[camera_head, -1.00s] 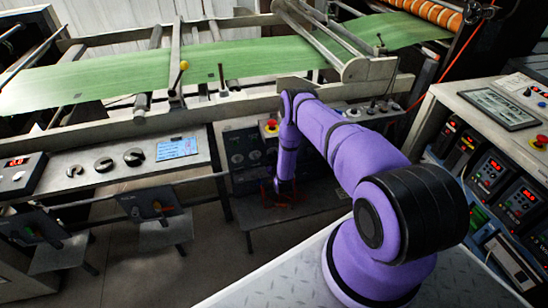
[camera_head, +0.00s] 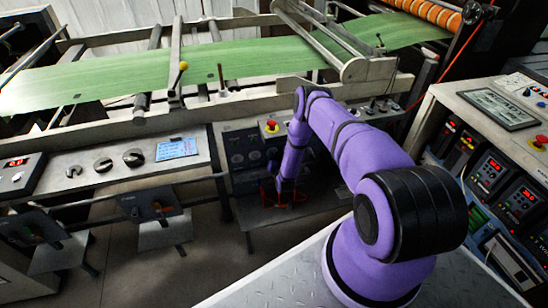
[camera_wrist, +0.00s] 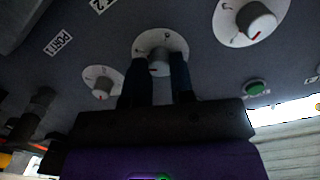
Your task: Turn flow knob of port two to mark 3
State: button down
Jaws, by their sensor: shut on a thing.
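In the wrist view, the two dark fingers of my gripper (camera_wrist: 158,85) are closed on the sides of a grey knob (camera_wrist: 159,61) on a white round dial (camera_wrist: 160,40). A short red mark shows on the knob's lower edge; the fingers cover part of the dial, and its numbers are too dim to read. A "PORT 1" label (camera_wrist: 58,43) is at the left, and a label ending in "2" (camera_wrist: 100,4) is cut off at the top. Which label belongs to the held knob I cannot tell. In the head view, the dark control panel (camera_head: 242,142) is partly behind my arm.
A smaller dial knob (camera_wrist: 102,87) is close left of my fingers. A larger one (camera_wrist: 256,20) is at the upper right, with a green button (camera_wrist: 256,88) below it. In the head view, a red stop button (camera_head: 271,126) tops the panel near my forearm.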

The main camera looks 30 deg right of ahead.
jog(key=shift+s+m, duration=0.1)
jog(key=shift+m, duration=1.1)
jog(key=c, duration=1)
grip_release()
jog(key=v, duration=1)
jog(key=shift+s, duration=0.35)
